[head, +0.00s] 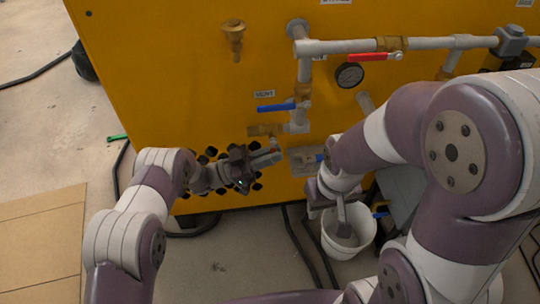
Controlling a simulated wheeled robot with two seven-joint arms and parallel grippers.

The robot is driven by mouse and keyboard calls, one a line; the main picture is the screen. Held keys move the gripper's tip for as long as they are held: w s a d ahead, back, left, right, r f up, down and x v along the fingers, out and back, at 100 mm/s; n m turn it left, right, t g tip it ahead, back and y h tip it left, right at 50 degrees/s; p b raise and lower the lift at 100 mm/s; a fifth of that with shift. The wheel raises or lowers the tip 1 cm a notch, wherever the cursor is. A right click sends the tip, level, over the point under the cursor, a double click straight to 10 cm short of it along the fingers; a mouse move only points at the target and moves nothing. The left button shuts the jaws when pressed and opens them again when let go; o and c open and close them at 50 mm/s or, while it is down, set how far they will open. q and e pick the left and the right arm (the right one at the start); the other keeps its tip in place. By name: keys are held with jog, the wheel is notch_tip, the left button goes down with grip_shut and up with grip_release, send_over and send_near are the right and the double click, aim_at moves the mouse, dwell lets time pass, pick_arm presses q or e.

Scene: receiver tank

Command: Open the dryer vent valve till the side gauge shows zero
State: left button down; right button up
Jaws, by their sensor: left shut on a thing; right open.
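The blue lever (277,107) lies level on a grey vertical pipe, just under a label (264,93) that seems to read VENT. The round gauge (350,75) has a dark face, and its needle is too small to read. My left gripper (267,158) is below the blue lever and apart from it, close to the yellow panel. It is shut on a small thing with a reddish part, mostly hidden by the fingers. My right gripper (341,214) is open, pointing down over a white bucket (348,240).
A red lever (375,57) sits on the horizontal pipe at upper right. A brass fitting (234,38) stands out from the yellow panel (160,70). Black hoses (300,245) run over the floor. Cardboard (38,240) lies at left.

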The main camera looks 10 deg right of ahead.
pick_arm(q)
jog(key=c, duration=1.5)
grip_release()
jog(key=p+v, duration=0.1)
jog(key=v, duration=1.1)
jog(key=shift+a+f, duration=0.15)
jog(key=shift+a, duration=0.2)
